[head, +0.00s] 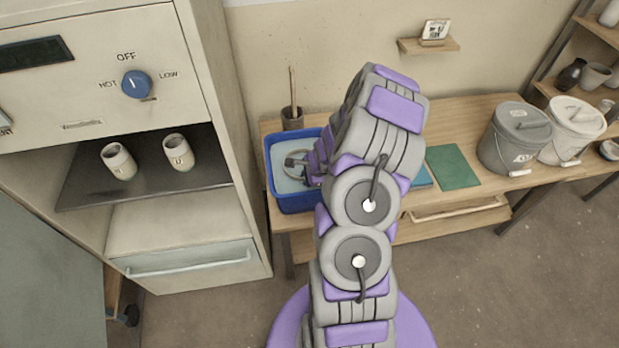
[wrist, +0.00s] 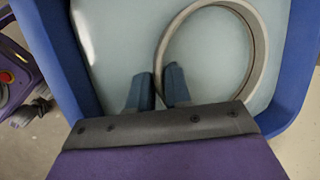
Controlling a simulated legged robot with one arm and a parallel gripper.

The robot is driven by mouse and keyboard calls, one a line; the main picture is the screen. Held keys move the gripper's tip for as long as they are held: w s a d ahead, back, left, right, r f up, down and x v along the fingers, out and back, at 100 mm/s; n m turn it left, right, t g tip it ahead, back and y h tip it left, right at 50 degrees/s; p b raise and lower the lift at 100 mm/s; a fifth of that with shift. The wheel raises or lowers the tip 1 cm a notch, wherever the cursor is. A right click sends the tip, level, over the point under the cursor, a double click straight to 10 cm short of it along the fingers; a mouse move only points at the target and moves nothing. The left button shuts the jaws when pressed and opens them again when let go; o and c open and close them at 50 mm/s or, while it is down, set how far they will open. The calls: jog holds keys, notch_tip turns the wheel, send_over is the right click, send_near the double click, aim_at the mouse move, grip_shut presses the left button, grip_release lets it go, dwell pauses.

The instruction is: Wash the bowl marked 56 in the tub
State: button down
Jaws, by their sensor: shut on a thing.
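The blue tub (head: 292,203) stands on the bench, filled with pale water; its blue wall also shows in the wrist view (wrist: 298,75). A grey round bowl (wrist: 261,52) is inside the tub, seen from above as a ring with water showing within it. My gripper (wrist: 158,85) reaches down into the tub and is shut on the bowl's rim at its near left side, one finger on each side of the wall. In the head view my arm partly hides the tub and bowl. No number on the bowl is visible.
A brown cup with a stick (head: 292,118) stands behind the tub. A green mat (head: 453,167) lies to the right, then a grey lidded bucket (head: 506,150) and a white one (head: 567,140). A tall cabinet (head: 232,170) with two pale cups on its shelf is left.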

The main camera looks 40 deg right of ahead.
dwell(0.3)
jog(key=shift+d+p, duration=1.15)
jog(key=shift+a, duration=0.1)
jog(key=shift+a+b, duration=0.65)
jog(key=shift+a, duration=0.5)
jog(key=shift+d, duration=0.1)
